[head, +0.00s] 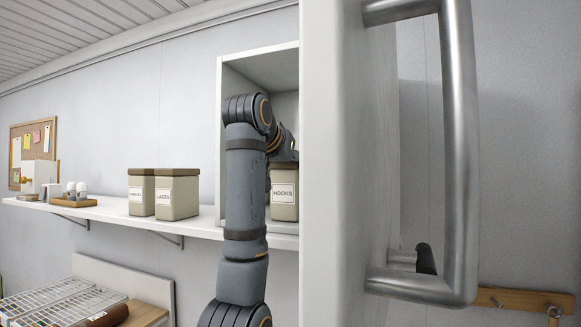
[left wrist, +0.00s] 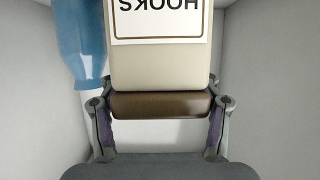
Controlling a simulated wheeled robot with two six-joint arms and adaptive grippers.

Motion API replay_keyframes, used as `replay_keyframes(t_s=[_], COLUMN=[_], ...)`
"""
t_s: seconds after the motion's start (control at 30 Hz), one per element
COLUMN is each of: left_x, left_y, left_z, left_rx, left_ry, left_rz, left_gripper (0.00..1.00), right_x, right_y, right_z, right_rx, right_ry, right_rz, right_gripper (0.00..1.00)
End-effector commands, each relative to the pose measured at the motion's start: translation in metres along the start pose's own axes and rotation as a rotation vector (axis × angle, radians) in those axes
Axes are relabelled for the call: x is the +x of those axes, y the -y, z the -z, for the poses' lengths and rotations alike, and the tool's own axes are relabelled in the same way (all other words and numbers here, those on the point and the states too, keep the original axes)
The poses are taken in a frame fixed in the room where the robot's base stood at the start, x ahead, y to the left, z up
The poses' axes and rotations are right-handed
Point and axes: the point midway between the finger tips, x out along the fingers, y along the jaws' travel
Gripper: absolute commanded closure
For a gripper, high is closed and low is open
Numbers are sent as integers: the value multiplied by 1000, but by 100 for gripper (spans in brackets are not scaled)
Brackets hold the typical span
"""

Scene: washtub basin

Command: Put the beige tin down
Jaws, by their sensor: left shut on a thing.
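The beige tin (head: 284,196) has a brown lid and a white label reading HOOKS. In the head view it is inside the open white cabinet (head: 233,75), close to the cabinet floor; I cannot tell whether it touches. My left arm partly covers it. In the left wrist view the tin (left wrist: 160,68) appears upside down. My left gripper (left wrist: 160,106) is shut on it, with a finger on each side of the lid. The gripper's fingers are hidden in the head view. My right gripper is not identifiable in either view.
A white door (head: 335,160) with a metal handle (head: 460,150) blocks the cabinet's right part. A blue object (left wrist: 80,40) is close beside the tin. Two similar tins, one labelled LACES (head: 176,196), stand left of the cabinet on the wall shelf (head: 105,210).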

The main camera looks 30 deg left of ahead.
Motion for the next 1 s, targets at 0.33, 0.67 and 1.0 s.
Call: replay_keyframes(t_s=[0.33, 0.67, 1.0], left_x=[1, 0, -54], left_y=[0, 0, 0], left_z=[-3, 1, -10], left_rx=[0, 0, -2], left_ry=[0, -1, -3], left_rz=[0, 0, -4], left_gripper=[13, 13, 13], right_x=[3, -1, 58], right_y=[-6, -6, 4], right_z=[-10, -10, -15], right_rx=[-4, -3, 0], right_ry=[14, 15, 13], right_rz=[-7, -6, 0], right_gripper=[81, 81, 81])
